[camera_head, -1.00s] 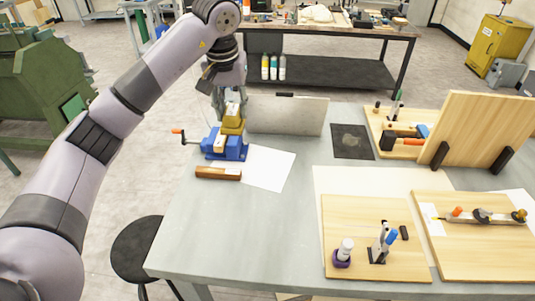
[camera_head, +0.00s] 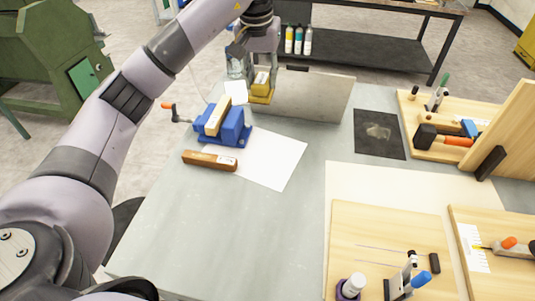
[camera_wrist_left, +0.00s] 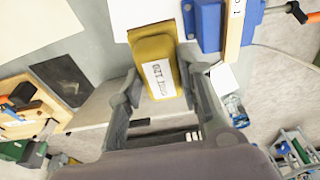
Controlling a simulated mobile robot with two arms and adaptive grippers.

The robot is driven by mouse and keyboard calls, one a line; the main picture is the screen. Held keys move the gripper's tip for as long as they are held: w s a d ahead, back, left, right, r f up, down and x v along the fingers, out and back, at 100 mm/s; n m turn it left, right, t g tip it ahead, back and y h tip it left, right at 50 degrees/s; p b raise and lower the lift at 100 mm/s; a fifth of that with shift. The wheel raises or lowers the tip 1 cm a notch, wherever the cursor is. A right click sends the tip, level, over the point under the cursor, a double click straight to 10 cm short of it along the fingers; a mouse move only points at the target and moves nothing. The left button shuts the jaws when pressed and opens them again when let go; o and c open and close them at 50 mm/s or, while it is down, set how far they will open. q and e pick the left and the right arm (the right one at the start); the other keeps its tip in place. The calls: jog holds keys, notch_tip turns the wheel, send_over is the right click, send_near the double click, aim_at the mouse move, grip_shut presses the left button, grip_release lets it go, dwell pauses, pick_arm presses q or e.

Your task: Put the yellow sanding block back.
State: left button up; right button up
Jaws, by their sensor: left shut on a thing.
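The yellow sanding block (camera_head: 260,96) is at the far left of the table, beside the left end of an upright grey panel (camera_head: 308,97). My left gripper (camera_head: 262,74) is shut on it from above. In the left wrist view the block (camera_wrist_left: 153,50) sits between the fingers (camera_wrist_left: 158,92), with a white label reading 120 facing the camera. I cannot tell whether its underside touches the table. My right gripper is not in view.
A blue vise (camera_head: 231,128) with a pale wooden bar (camera_head: 217,116) stands left of the block. A brown wooden piece (camera_head: 209,161) and white paper (camera_head: 275,163) lie in front. A dark sheet (camera_head: 379,134) and wooden boards (camera_head: 390,235) are right. The front left tabletop is clear.

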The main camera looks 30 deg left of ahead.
pick_arm(q)
jog(key=x, duration=0.4)
jog(key=shift+w+d+f, duration=0.1)
jog(key=shift+d, duration=0.05)
jog(key=s+x, duration=0.1)
jog(key=x, duration=0.3)
jog(key=p+x, duration=0.1)
jog(key=x, duration=0.3)
jog(key=s+p+x, duration=0.1)
jog(key=x, duration=0.3)
jog(key=shift+s+d+f, duration=0.25)
jog(key=shift+s+f, duration=0.1)
jog(key=shift+f, duration=0.1)
jog(key=shift+s+p+x, duration=0.2)
jog(key=shift+p+x, duration=0.1)
jog(key=shift+x, duration=0.75)
jog(key=shift+s+p+x, duration=0.25)
jog(key=shift+x, duration=0.8)
jog(key=shift+d, duration=0.1)
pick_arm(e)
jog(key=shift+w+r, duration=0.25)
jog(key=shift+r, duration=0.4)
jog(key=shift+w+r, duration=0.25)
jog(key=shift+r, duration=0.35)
pick_arm(q)
jog(key=shift+f, duration=0.1)
